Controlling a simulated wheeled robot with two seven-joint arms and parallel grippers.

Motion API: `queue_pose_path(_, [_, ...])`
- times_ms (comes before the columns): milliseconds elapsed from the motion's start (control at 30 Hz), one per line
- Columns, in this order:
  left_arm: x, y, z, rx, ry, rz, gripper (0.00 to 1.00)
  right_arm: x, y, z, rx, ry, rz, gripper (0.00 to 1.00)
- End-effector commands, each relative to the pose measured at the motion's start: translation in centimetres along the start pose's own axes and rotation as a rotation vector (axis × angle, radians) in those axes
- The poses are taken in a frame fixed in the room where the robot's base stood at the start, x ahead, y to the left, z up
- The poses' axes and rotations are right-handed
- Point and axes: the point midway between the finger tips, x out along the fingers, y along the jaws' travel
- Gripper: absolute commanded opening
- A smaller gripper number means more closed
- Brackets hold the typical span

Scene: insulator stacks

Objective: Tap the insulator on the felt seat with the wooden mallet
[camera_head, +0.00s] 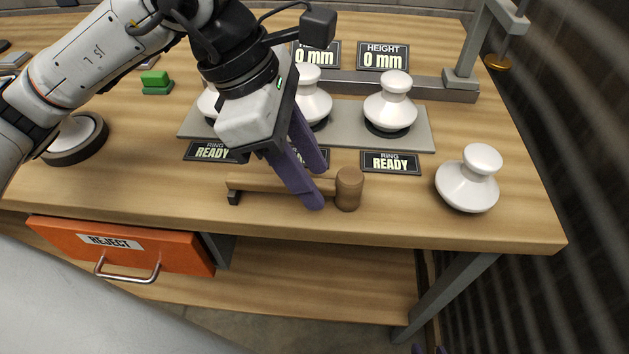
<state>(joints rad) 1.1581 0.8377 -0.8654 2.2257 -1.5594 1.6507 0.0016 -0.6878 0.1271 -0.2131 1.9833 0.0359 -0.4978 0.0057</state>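The wooden mallet lies on the table near the front edge, its handle (262,184) pointing left and its head (348,188) at the right. My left gripper (319,187) reaches down over the handle beside the head. Its purple fingers are apart, one on each side of the handle; contact is unclear. White insulators stand on dark round seats along a grey plate: one at the right (390,105), one in the middle (312,102), one mostly hidden (207,103). Another insulator (468,182) stands on the bare table at right. Which seat is felt is unclear.
A dark-rimmed round pad (76,140) lies at left, partly behind my arm. READY signs (391,163) and 0 mm height signs (382,57) flank the plate. A metal gantry (468,70) stands at back right. An orange REJECT drawer (120,245) hangs under the front edge.

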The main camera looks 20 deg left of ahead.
Motion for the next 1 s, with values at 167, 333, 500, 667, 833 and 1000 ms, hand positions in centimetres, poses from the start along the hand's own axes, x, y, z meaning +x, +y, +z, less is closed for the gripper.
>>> queue_pose_path(167, [2.0, 0.0, -0.1, 0.0, 0.001, -0.002, 0.38, 0.0, 0.0, -0.1, 0.001, 0.003, 0.0, 0.31])
queue_pose_path(333, [2.2, 0.0, 0.0, 0.0, -0.001, 0.001, 0.38, 0.0, 0.0, -0.1, 0.001, 0.004, 0.0, 0.31])
queue_pose_path(500, [2.2, 0.0, 0.0, 0.0, -0.001, 0.0, 0.24, 0.0, 0.0, -0.1, 0.001, 0.004, 0.001, 0.31])
queue_pose_path(667, [2.2, 0.0, 0.0, -0.001, -0.001, 0.0, 0.0, 0.0, 0.1, -0.1, 0.001, 0.004, 0.001, 0.31])
queue_pose_path(833, [2.2, 0.0, 0.0, 0.0, -0.002, 0.001, 0.0, 0.0, 0.1, -0.1, 0.001, 0.003, 0.002, 0.31])
queue_pose_path(1000, [1.6, 0.1, 0.3, 0.0, -0.003, 0.002, 0.0, 0.0, 0.1, -0.2, 0.001, 0.003, 0.002, 0.31])
